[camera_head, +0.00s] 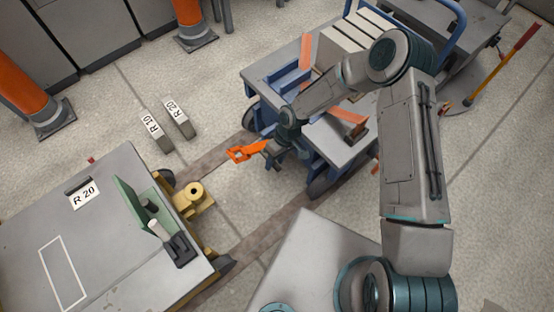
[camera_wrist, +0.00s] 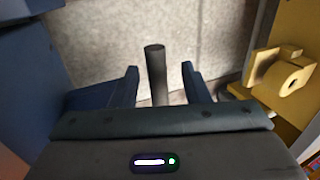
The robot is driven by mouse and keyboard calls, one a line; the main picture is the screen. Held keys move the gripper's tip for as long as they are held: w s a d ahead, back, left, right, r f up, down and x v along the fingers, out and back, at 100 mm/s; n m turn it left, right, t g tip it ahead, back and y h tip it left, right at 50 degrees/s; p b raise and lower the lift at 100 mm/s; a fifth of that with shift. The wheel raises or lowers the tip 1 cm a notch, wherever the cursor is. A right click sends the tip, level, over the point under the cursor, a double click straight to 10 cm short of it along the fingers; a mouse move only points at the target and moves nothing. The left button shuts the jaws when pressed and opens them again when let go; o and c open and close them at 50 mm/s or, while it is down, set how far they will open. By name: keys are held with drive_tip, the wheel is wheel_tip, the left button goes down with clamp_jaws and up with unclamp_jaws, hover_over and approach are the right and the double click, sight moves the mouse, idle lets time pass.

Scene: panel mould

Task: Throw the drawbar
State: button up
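My gripper (camera_head: 273,158) is at the front end of the blue cart, low beside an orange bar (camera_head: 246,153) that sticks out to the left. In the wrist view my gripper (camera_wrist: 160,85) has its two dark fingers apart. A grey round rod (camera_wrist: 156,72) stands in the gap between them, with floor showing on both sides, so neither finger visibly touches it. Whether this rod belongs to the orange bar, likely the drawbar, I cannot tell. A yellow coupling (camera_head: 193,199) with a round hole is on the left cart; a yellow part (camera_wrist: 280,78) shows at right in the wrist view.
The left cart (camera_head: 110,260) carries a plate reading R 20 and a green bracket (camera_head: 140,210). The blue cart (camera_head: 262,75) holds pale blocks. Two labelled blocks (camera_head: 157,131) lie on the floor. Orange posts (camera_head: 25,90) stand at left.

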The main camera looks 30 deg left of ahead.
drive_tip(key=shift+w, duration=0.15)
drive_tip(key=p+v, duration=0.4)
drive_tip(key=v, duration=0.9)
drive_tip(key=shift+r, duration=0.4)
drive_tip(key=shift+d, duration=0.1)
